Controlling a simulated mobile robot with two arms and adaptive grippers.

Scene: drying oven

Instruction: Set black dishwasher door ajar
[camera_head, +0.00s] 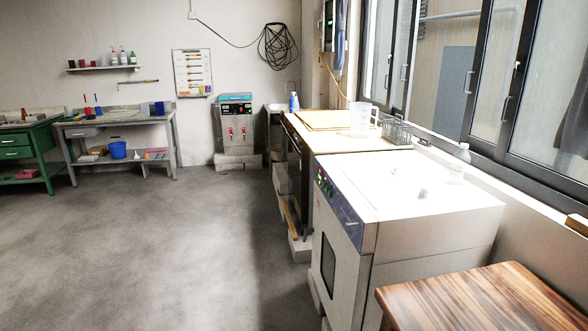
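Neither of my grippers is in view. No thing here is clearly a black dishwasher. A white box-shaped appliance (435,200) stands at the right. Its left-facing front has a dark control strip (338,210) with lit buttons, and below that a panel with a dark window (328,262). This front is seen at a steep angle and appears shut. Behind it, along the window wall, a light-topped counter (345,143) has a dark front (294,143) facing left. I cannot tell whether that front is a dishwasher door.
A wooden table (480,302) fills the lower right corner. A clear jug (360,119) and a wire basket (396,132) stand on the counter. Workbenches (115,122) stand at the far left. The grey floor (150,250) is open on the left and middle.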

